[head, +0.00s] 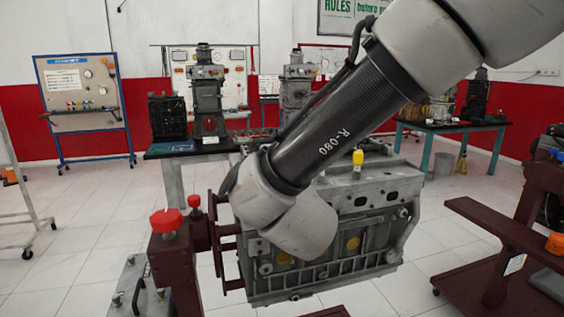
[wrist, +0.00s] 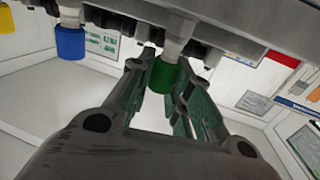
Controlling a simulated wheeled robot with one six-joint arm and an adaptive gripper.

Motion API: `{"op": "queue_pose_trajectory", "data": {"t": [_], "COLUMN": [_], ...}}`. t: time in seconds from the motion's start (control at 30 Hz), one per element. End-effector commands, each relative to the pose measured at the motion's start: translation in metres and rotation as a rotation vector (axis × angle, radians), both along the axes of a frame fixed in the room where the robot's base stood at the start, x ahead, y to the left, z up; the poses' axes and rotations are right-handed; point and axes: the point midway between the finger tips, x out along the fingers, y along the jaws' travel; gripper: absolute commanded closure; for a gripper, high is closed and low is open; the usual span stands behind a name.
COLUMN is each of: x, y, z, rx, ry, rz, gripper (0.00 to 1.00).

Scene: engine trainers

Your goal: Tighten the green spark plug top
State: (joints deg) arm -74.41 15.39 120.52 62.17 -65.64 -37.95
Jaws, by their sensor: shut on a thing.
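The green spark plug top (wrist: 163,76) shows in the wrist view, on a pale plug under the grey engine block (wrist: 225,22). My gripper (wrist: 162,84) has its two fingers on either side of the green top and is shut on it. In the head view the engine block (head: 375,190) sits on a dark red stand. My arm covers part of the block there, and my gripper and the green top are hidden behind it.
A blue top (wrist: 70,42) and a yellow top (wrist: 7,18) show left of my gripper in the wrist view. A yellow top (head: 358,157) stands on the block in the head view. Dark red stand parts with red knobs (head: 166,220) are at the left. Another dark red stand (head: 500,220) is at the right.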

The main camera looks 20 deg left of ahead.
Motion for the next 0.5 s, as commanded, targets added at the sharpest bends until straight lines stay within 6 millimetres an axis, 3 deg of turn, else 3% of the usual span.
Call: {"op": "queue_pose_trajectory", "data": {"t": [0.5], "x": [-0.0002], "y": [0.0008], "z": [-0.0005], "rx": [-0.001], "ry": [0.001], "rz": [-0.349], "gripper": [1.0]}}
